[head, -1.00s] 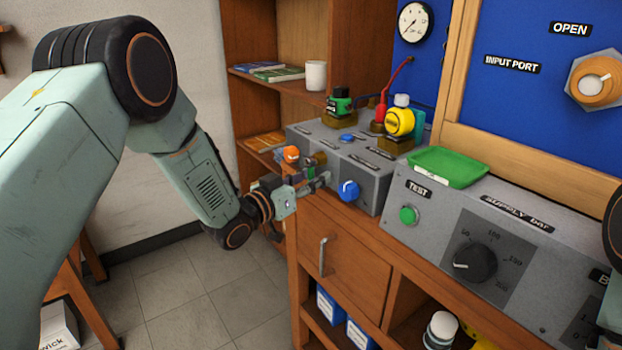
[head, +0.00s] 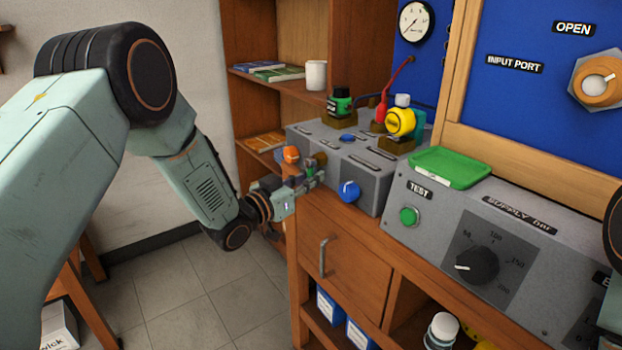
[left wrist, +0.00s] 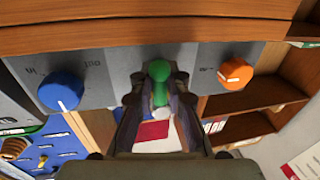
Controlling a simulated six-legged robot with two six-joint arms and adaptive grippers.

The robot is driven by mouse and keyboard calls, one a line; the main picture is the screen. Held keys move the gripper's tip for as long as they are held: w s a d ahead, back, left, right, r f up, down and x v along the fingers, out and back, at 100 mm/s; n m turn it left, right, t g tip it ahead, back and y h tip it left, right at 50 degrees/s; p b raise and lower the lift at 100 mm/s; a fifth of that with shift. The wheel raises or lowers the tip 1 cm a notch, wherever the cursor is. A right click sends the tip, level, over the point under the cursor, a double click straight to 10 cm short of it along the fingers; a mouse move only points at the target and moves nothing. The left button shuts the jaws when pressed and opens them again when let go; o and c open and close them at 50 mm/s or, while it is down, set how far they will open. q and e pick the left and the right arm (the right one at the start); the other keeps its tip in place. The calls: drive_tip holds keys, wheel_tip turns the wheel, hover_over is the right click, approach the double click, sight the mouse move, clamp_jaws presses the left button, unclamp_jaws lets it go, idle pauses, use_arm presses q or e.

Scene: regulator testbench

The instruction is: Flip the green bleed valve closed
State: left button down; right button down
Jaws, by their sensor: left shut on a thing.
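The green bleed valve (left wrist: 159,72) shows in the left wrist view as a rounded green handle on the grey panel, between the blue knob (left wrist: 62,92) and the orange knob (left wrist: 236,73). My left gripper (left wrist: 160,98) is shut on the green handle, with a dark finger on each side. In the head view my left gripper (head: 312,175) is at the left end of the grey regulator box (head: 375,182), and its fingers mostly hide the green handle. The blue knob (head: 348,191) and orange knob (head: 291,154) sit on either side of it. My right gripper is not in view.
A wooden bench with a drawer (head: 340,262) stands under the box. The supply box (head: 440,222) with a green tray (head: 450,167) is to the right. Yellow (head: 400,122) and green (head: 340,103) fittings stand on the regulator box. Open floor lies left of the bench.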

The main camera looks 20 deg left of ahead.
use_arm(q)
drive_tip(key=shift+a+m, duration=0.1)
drive_tip(key=shift+m, duration=0.3)
drive_tip(key=c, duration=1.3)
unclamp_jaws()
drive_tip(key=shift+w, duration=0.1)
drive_tip(key=v, duration=1.2)
drive_tip(key=shift+f, duration=0.1)
drive_tip(key=shift+f, duration=0.1)
